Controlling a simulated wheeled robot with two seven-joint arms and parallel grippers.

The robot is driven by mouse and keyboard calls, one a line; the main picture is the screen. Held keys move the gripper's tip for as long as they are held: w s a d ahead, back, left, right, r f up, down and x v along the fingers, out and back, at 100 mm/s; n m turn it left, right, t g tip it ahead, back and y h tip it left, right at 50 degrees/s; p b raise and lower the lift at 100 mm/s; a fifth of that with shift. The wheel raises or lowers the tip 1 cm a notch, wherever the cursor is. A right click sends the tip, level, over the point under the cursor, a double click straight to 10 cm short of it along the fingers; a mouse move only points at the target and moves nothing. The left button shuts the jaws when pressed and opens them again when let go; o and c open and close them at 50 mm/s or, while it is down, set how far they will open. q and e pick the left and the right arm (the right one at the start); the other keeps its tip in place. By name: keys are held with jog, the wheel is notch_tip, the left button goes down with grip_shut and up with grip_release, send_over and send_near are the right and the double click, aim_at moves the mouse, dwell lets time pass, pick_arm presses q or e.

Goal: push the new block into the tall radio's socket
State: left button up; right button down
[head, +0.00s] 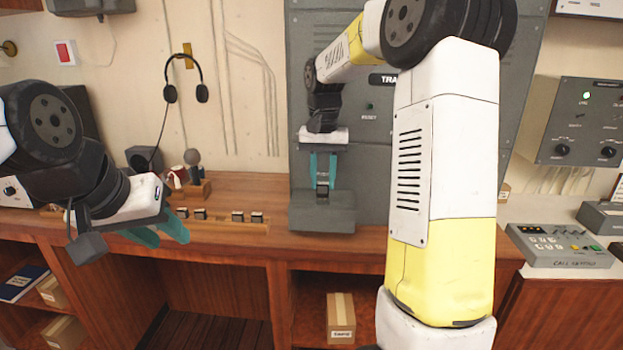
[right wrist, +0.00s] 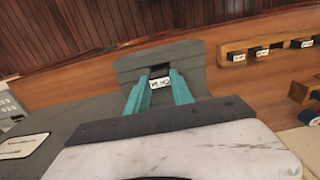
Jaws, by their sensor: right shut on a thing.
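The tall radio (head: 373,165) is the grey cabinet against the wall, with a lower grey housing (head: 338,215) jutting out at its foot. My right gripper (head: 322,185) points down over this housing. Its teal fingers are shut on a small block with a white label (right wrist: 160,82), which also shows between the fingers in the head view. In the right wrist view the block sits at a dark opening in the housing (right wrist: 133,68). I cannot tell how deep it is in. My left gripper (head: 160,235) hangs in front of the counter at the left, empty, its teal fingers apart.
Several similar small blocks (head: 237,215) sit in a wooden rack on the counter (head: 225,250), left of the housing. A mug (head: 178,175) and a desk microphone (head: 193,170) stand behind. A headset (head: 186,85) hangs on the wall. A console (head: 560,245) is at the right.

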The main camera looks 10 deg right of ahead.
jog(key=shift+f, duration=1.55)
dwell(3.6)
jog(key=c, duration=1)
grip_release()
jog(key=shift+c, duration=0.2)
notch_tip(320, 180, up, 7)
jog(key=shift+f, duration=0.1)
jog(key=shift+r, duration=0.5)
jog(key=shift+s, duration=0.1)
